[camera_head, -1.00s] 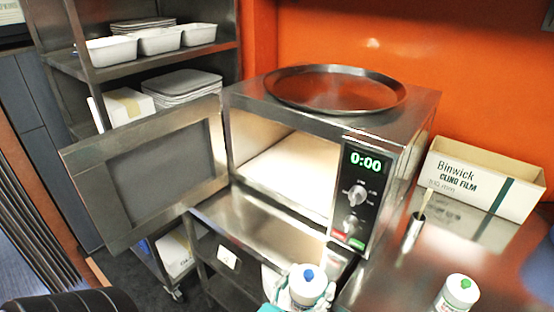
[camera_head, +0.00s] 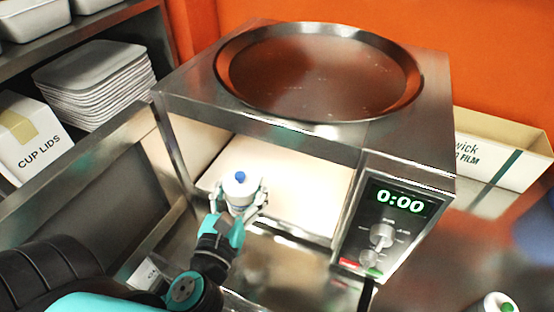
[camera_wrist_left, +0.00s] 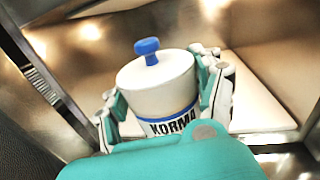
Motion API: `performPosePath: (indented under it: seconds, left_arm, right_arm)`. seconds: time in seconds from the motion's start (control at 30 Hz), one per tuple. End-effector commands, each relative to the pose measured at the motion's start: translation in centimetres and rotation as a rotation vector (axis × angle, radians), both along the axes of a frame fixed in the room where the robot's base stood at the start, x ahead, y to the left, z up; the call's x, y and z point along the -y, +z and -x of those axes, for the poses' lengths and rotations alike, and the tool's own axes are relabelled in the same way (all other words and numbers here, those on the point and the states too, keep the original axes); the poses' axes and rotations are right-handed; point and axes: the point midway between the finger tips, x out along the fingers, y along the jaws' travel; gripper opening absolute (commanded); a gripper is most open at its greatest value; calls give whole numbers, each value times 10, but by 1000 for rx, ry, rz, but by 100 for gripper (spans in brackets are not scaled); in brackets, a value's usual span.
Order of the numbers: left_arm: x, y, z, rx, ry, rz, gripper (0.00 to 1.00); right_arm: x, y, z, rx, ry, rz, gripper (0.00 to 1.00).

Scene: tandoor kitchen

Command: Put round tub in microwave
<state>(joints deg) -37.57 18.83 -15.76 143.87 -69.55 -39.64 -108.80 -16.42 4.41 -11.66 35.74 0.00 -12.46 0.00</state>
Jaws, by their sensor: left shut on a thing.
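The round tub (camera_head: 241,191) is white with a blue knob on its lid. In the left wrist view the tub (camera_wrist_left: 160,88) shows a blue band and the word KORMA. My left gripper (camera_head: 238,203) is shut on it, one finger on each side, and holds it upright at the mouth of the microwave. The microwave (camera_head: 410,162) is open, with a lit pale interior and a display reading 0:00. Its door (camera_head: 95,205) is swung out to the left. The tub's underside is hidden in the head view. My right gripper is not in view.
A large round metal tray (camera_head: 318,75) lies on top of the microwave. A cling film box (camera_head: 500,170) stands to the right. A shelf at left holds stacked trays (camera_head: 97,80) and a cup lids box (camera_head: 30,135). A green-knobbed tub (camera_head: 495,305) is at bottom right.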

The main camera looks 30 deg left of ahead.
Motion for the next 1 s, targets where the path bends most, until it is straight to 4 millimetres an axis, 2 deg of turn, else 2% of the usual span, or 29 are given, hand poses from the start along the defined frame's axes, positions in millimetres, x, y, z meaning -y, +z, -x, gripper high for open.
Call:
performPosePath:
  seconds: [0.03,0.1,0.27,0.4,0.6,0.73,0.77,0.8,0.83,1.0]
  left_arm:
    - [-1,-3,-12,15,-1,0,22]
    - [-1,-3,-25,16,-1,-2,22]
    - [-3,-3,-55,14,-2,-1,22]
    - [-6,6,-92,7,1,-3,22]
    - [-8,4,-141,5,0,-1,22]
    - [-10,3,-168,5,0,-2,22]
    - [-10,1,-172,3,0,-1,22]
    - [-10,-14,-169,-4,1,2,22]
    - [-10,-18,-168,-3,1,2,22]
    - [-9,-30,-168,3,-1,-1,22]
  right_arm:
    - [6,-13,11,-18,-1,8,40]
    - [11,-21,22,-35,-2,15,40]
    - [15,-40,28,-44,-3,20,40]
    - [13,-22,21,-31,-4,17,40]
    - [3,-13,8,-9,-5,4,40]
    - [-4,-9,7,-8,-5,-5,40]
    - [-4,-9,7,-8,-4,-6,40]
    - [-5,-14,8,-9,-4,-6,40]
    - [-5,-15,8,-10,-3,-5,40]
    - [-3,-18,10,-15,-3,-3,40]
